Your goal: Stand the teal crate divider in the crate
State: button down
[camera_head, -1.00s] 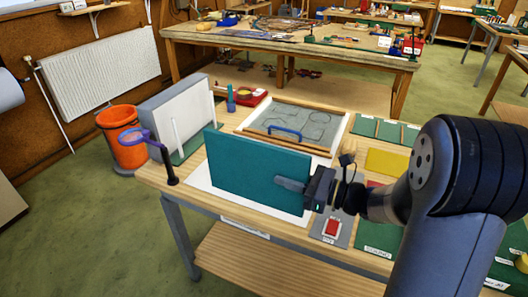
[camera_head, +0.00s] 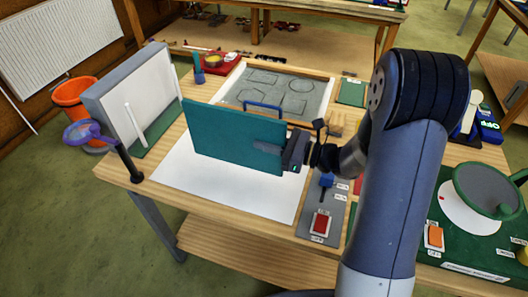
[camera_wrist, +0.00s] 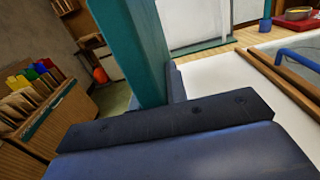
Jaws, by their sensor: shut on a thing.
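The teal crate divider (camera_head: 232,138) is a flat rectangular board, held upright on edge over a white sheet on the bench. My gripper (camera_head: 278,146) is shut on its right end. Whether its lower edge touches the sheet is unclear. In the wrist view the divider (camera_wrist: 138,50) rises edge-on beyond the dark gripper fingers (camera_wrist: 170,105). I cannot make out for certain which thing is the crate. A grey upright case with a white face (camera_head: 125,100) stands left of the divider, with a white post and a green base in front.
The white sheet (camera_head: 240,194) lies bare in front of the divider. A wooden-framed tray (camera_head: 222,92) with a blue handle lies behind it. A purple ring on a black stand (camera_head: 128,165) is at the front left. A switch panel (camera_head: 318,225) is at the right.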

send_over(266, 171)
jog(key=shift+w+f, duration=0.2)
jog(key=shift+f, duration=0.9)
jog(key=shift+w+f, duration=0.2)
jog(key=shift+f, duration=1)
jog(key=shift+f, duration=0.15)
jog(key=c, duration=1.4)
grip_release()
